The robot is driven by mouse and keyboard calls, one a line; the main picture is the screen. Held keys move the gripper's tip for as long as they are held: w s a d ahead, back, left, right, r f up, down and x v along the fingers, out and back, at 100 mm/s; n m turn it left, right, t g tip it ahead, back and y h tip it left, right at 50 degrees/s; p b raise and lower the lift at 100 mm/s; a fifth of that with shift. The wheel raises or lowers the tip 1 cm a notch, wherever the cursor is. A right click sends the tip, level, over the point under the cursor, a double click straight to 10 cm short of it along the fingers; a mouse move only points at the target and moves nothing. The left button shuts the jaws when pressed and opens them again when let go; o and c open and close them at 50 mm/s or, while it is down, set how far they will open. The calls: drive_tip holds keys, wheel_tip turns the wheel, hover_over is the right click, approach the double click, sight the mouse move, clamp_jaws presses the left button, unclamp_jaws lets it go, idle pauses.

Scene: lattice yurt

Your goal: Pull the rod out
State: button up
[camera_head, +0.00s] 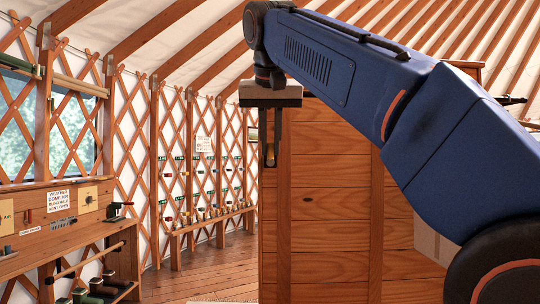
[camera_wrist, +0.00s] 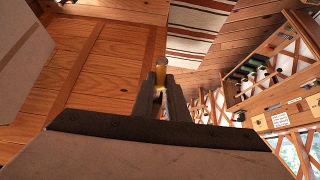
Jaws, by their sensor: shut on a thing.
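My gripper (camera_head: 270,158) points down beside the left edge of a tall wooden plank panel in the head view. In the wrist view my gripper (camera_wrist: 162,88) has its dark fingers closed on a short brass-coloured rod (camera_wrist: 161,66). I see no socket or hole around the visible end. In the head view the rod is too small and dark to make out clearly.
The plank panel (camera_head: 330,205) stands close behind and right of my gripper. A workbench (camera_head: 75,205) with labelled panels is at the left, and a low bench (camera_head: 212,222) stands along the lattice wall. A striped rug (camera_wrist: 190,28) lies on the open wooden floor.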

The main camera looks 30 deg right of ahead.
drive_tip(key=shift+s+a, duration=0.3)
drive_tip(key=shift+s, duration=0.15)
drive_tip(key=shift+s+a, duration=0.55)
drive_tip(key=shift+s, duration=0.3)
drive_tip(key=shift+s+a, duration=0.55)
drive_tip(key=shift+s, duration=0.25)
drive_tip(key=shift+s+a, duration=0.6)
drive_tip(key=shift+s, duration=0.25)
drive_tip(key=shift+s+a, duration=0.55)
drive_tip(key=shift+s, duration=0.25)
drive_tip(key=shift+s+a, duration=0.55)
drive_tip(key=shift+s, duration=0.3)
drive_tip(key=shift+s+a, duration=0.55)
drive_tip(key=shift+s, duration=0.3)
